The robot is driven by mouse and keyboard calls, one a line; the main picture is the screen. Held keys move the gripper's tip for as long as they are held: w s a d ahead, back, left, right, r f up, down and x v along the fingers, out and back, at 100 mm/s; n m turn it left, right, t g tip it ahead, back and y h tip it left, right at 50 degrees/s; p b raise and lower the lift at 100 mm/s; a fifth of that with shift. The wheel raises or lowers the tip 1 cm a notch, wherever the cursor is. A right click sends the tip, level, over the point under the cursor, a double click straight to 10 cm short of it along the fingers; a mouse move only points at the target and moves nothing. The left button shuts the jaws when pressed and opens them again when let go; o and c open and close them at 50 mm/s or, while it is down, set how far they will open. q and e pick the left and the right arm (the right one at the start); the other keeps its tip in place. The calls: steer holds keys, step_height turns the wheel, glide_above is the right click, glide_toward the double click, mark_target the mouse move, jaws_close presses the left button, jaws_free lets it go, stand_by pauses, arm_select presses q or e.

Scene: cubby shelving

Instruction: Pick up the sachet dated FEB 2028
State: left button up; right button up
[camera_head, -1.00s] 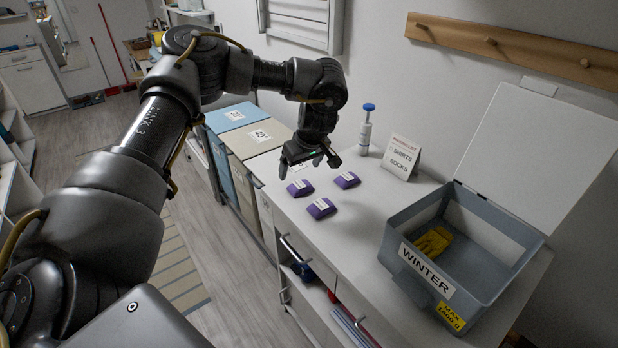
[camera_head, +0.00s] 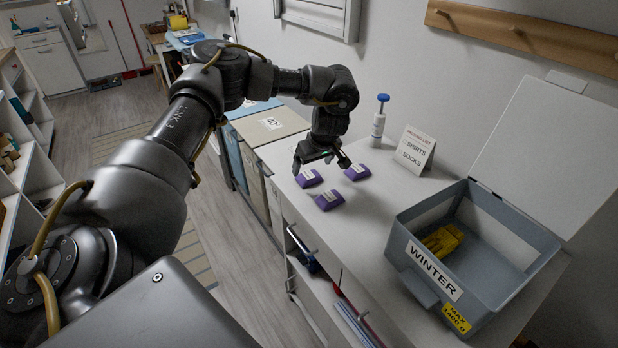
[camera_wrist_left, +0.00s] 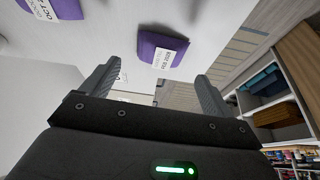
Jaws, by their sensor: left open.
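Three purple sachets with white labels lie on the white counter in the head view: one at the back left (camera_head: 309,178), one at the back right (camera_head: 357,172) and one in front (camera_head: 328,200). Their labels are too small to read there. In the left wrist view the sachet dated FEB 2028 (camera_wrist_left: 162,50) lies ahead of the gap between my fingers, its label reading sideways. A sachet marked OCT (camera_wrist_left: 68,8) is cut off at the top left. My left gripper (camera_head: 320,165) is open, empty and pointing down just above the back sachets; its fingers also frame the left wrist view (camera_wrist_left: 157,78).
The counter (camera_head: 370,225) is clear between sachets and bin.

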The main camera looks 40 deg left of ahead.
mark_target(309, 174)
arm_select(q)
steer(key=x, duration=0.5)
steer(key=shift+s+p, duration=0.15)
steer(key=shift+p, duration=0.15)
steer(key=shift+d, duration=0.1)
steer(key=c, duration=1.1)
steer(key=shift+o, duration=0.2)
